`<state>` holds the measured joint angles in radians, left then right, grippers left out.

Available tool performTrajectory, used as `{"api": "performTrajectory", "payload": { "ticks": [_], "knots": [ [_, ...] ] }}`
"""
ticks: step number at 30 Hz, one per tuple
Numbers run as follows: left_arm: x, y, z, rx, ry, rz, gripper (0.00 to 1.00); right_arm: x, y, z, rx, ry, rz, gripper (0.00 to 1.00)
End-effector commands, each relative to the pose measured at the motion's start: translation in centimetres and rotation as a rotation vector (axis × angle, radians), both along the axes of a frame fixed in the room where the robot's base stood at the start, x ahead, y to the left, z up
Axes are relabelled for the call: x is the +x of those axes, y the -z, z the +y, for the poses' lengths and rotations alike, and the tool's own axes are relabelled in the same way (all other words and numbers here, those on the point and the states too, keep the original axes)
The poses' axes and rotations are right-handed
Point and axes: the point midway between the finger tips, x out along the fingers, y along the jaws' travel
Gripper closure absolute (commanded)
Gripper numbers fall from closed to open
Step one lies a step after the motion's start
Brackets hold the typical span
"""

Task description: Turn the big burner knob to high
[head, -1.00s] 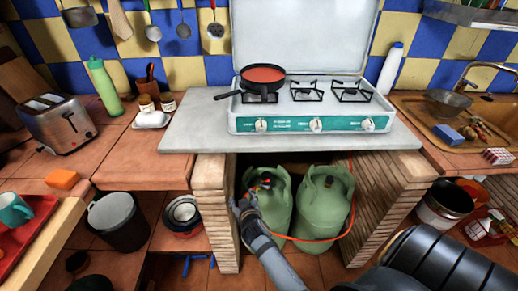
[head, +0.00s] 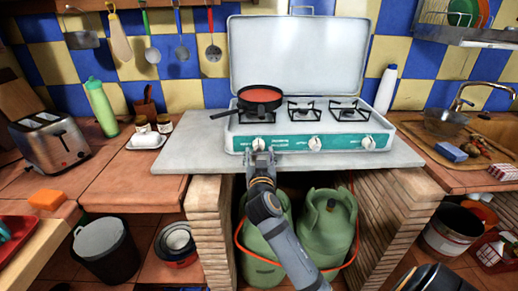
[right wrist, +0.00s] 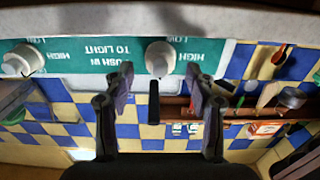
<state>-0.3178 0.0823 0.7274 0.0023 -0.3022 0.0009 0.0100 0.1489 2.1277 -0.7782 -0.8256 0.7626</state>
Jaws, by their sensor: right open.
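The stove (head: 300,127) has three white knobs on its teal front panel: a left knob (head: 258,144), a middle knob (head: 315,143) and a right knob (head: 367,142). The left knob sits in front of the burner with the red-filled pan (head: 261,97). My right gripper (head: 260,155) is open just below and in front of the left knob. In the right wrist view the picture is upside down; that knob (right wrist: 160,58) appears between the two spread fingertips (right wrist: 160,76), and contact cannot be told. The middle knob (right wrist: 20,61) shows at the left. My left gripper is not in view.
The grey counter edge (head: 200,157) lies under the stove. Green gas bottles (head: 327,228) with an orange hose stand below it, between brick pillars (head: 208,225). The pan handle (head: 225,114) points left. The counter front beside the middle and right knobs is clear.

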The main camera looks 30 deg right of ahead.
Motion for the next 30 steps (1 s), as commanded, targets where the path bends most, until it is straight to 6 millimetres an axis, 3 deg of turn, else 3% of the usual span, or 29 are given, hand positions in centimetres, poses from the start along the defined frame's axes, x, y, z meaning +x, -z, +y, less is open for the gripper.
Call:
{"api": "performTrajectory", "payload": {
  "ticks": [6,15,27,30],
  "knots": [
    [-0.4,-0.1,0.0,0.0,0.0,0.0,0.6,2.3,-0.1,-1.4,-0.001,0.0,0.001,0.43],
    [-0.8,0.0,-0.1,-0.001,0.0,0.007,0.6,2.6,0.0,-1.6,0.001,-0.001,0.001,0.43],
    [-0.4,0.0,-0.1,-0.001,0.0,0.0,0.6,2.6,0.0,-1.6,0.001,-0.001,0.001,0.96],
    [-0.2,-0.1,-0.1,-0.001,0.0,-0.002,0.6,2.6,0.0,-1.6,0.0,-0.001,0.001,0.98]
  ]
}}
